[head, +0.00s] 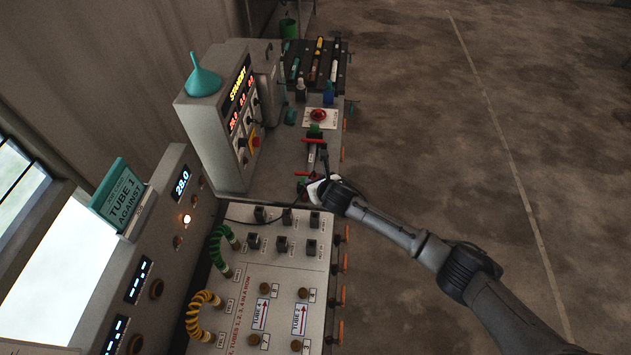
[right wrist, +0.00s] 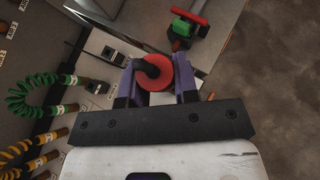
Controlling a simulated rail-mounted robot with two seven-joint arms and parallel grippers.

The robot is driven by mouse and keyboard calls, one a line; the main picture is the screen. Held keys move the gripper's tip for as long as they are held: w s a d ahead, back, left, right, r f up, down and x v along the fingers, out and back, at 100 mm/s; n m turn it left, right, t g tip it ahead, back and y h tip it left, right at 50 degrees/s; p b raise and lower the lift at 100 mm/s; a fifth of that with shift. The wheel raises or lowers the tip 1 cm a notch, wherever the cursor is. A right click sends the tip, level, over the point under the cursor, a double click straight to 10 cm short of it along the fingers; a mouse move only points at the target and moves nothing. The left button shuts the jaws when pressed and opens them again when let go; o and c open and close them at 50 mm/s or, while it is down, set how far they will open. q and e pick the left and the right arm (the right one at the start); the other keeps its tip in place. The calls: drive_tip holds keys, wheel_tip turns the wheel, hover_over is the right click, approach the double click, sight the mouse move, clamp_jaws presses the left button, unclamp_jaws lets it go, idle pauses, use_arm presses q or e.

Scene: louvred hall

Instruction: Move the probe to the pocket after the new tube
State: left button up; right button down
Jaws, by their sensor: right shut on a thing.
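My right gripper (head: 312,181) (right wrist: 156,84) is shut on the probe. In the right wrist view, the probe (right wrist: 153,72) shows end-on as a red disc with a black bent cable or head, between two purple fingers. In the head view my gripper hides most of it, just above the near panel. The near panel (head: 240,262) carries several black pockets (head: 286,216), with more at its right edge. In the right wrist view a black pocket (right wrist: 110,52) shows left of the fingers. Tube labels (head: 262,314) mark the panel front. My left gripper is out of view.
A green coiled cord (head: 217,245) and a yellow one (head: 200,310) stand on the panel. A green-and-red clamp (right wrist: 184,27) is close above the fingers. A TUBE 1 sign (head: 122,195) stands left. Bare floor (head: 450,130) lies right.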

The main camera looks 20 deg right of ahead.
wheel_tip(320, 180, down, 7)
drive_tip(key=b, duration=0.6)
drive_tip(key=shift+r, duration=0.5)
drive_tip(key=shift+f, duration=0.1)
drive_tip(key=shift+f, duration=0.1)
drive_tip(key=shift+f, duration=0.2)
drive_tip(key=shift+f+p, duration=0.15)
drive_tip(key=shift+p, duration=0.15)
drive_tip(key=shift+f, duration=0.15)
